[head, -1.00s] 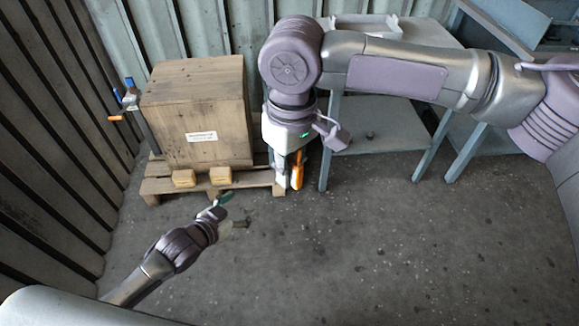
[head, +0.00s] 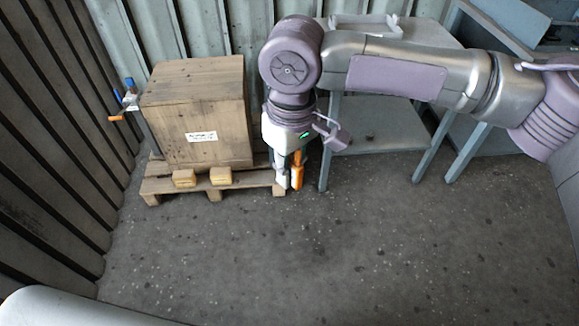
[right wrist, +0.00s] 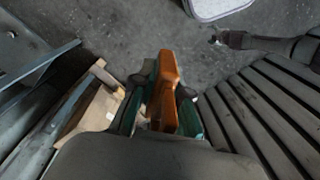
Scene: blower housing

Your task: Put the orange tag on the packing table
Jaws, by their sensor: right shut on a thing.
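The orange tag (head: 298,172) is held upright in my right gripper (head: 290,178), which hangs low beside the pallet's right end. In the right wrist view the orange tag (right wrist: 165,88) sits between the green-sided fingers of the right gripper (right wrist: 163,105), shut on it. A grey table (head: 440,38) with a lower shelf stands behind and right of the gripper, partly hidden by my right arm. I take it for the packing table. My left gripper is out of the head view; its small end (right wrist: 220,39) seems to show in the right wrist view, its fingers too small to judge.
A wooden crate (head: 195,115) stands on a pallet (head: 250,180) at the left, with two small yellowish blocks (head: 184,178) at the front. A blue-and-orange clamp (head: 128,97) is at the crate's left. A blue-grey bench (head: 505,22) stands at the right. The front floor is clear.

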